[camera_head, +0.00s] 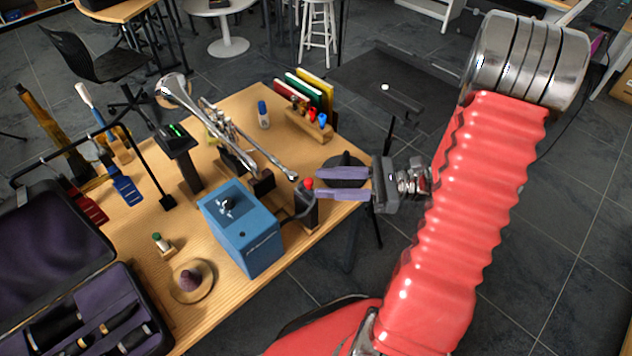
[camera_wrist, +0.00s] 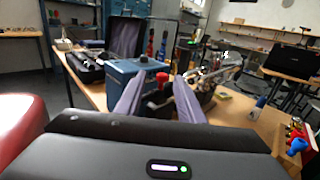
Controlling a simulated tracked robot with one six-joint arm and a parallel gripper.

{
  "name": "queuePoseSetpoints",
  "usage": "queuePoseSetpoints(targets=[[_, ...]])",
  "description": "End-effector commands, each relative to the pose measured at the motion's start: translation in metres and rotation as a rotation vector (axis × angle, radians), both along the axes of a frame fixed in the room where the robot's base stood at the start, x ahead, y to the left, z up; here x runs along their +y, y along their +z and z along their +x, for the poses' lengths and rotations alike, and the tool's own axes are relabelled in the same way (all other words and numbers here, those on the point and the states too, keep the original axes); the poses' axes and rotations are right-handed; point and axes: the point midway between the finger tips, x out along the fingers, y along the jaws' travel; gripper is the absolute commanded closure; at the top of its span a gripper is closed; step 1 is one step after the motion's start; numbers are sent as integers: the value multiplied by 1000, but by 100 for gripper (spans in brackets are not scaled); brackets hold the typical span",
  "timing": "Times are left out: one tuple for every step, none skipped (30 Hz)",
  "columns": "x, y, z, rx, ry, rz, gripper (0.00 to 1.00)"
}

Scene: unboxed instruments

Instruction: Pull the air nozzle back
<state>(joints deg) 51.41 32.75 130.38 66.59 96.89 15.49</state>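The air nozzle appears to be the red-topped piece (camera_head: 308,184) on a dark upright holder (camera_head: 307,208) beside the blue box (camera_head: 241,228), with a dark hose between them. My gripper (camera_head: 317,183) comes in from the right with its two purple fingers apart, the tips close to the red top. In the wrist view the red top (camera_wrist: 162,77) shows between the open fingers (camera_wrist: 158,88), ahead of them; the blue box (camera_wrist: 135,72) stands just behind. Whether the fingers touch anything I cannot tell. A silver trumpet (camera_head: 235,128) lies on a stand behind, its end reaching toward the red top.
The wooden table (camera_head: 232,300) also holds a dark purple-lined case (camera_head: 60,245), a round dish (camera_head: 192,281), a small display on a post (camera_head: 175,140), a rack with coloured bottles (camera_head: 309,122) and a blue bottle (camera_head: 263,114). A black music stand (camera_head: 390,82) stands behind my gripper.

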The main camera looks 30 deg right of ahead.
Motion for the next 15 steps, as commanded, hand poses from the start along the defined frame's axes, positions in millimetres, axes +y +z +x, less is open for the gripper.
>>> queuePoseSetpoints(targets=[[-8, 0, -3, -1, -4, 0, 65], [-12, 0, -6, -1, -4, 0, 65], [-17, 0, -9, 0, -3, 0, 65], [-21, 0, -11, 0, -3, 1, 65], [-25, 0, -13, 0, -4, 1, 65], [-30, -1, -16, 1, -3, 0, 65], [-34, -1, -18, 1, -4, 0, 65], [-38, -1, -21, 1, -4, 0, 65], [-44, -1, -24, 1, -2, 2, 65], [-49, -1, -26, 0, -3, 1, 65], [-53, -1, -28, 0, -3, 1, 65], [-58, -1, -31, 1, -2, 0, 65], [-62, -1, -34, 1, -3, 0, 65], [-66, -1, -36, 1, -3, 0, 65], [-70, -1, -38, 1, -2, 0, 65]])
